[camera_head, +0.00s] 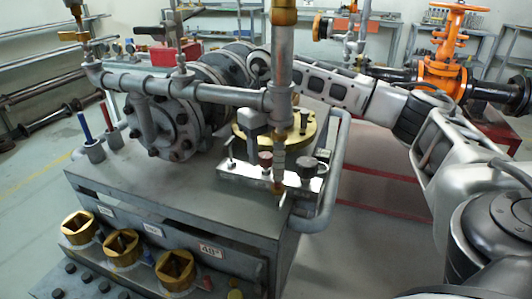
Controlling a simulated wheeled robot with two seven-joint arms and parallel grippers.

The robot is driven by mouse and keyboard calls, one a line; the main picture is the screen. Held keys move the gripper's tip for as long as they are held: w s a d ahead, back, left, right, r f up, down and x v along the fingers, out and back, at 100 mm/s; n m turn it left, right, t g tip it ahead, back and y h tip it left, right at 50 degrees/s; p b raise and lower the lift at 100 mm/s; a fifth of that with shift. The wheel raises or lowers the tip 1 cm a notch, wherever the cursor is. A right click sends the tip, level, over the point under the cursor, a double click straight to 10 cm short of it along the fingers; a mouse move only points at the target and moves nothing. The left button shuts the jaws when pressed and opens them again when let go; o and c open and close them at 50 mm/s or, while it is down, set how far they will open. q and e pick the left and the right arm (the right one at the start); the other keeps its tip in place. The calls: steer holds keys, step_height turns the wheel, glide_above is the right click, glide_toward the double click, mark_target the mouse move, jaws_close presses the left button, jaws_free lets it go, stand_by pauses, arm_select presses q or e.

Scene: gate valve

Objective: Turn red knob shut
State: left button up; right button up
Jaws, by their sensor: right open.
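A small dark red knob (265,158) stands on a bright metal block on top of the grey bench, left of the vertical pipe. A darker, almost black knob (307,165) stands to its right on the same block. My right arm comes in from the right and passes behind the vertical pipe. My right gripper (252,124) is open and points down just above and behind the red knob, apart from it as far as I can tell. The pipework partly hides its wrist and fingers. My left gripper is not in view.
A vertical pipe (280,70) and a horizontal pipe (180,86) run in front of my right wrist. A bent rail (335,165) edges the bench's right side. Brass square sockets (122,247) stand at front left. An orange valve (445,65) stands behind right.

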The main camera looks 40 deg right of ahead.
steer(key=shift+f, duration=0.35)
steer(key=c, duration=1)
steer(key=shift+o, duration=0.2)
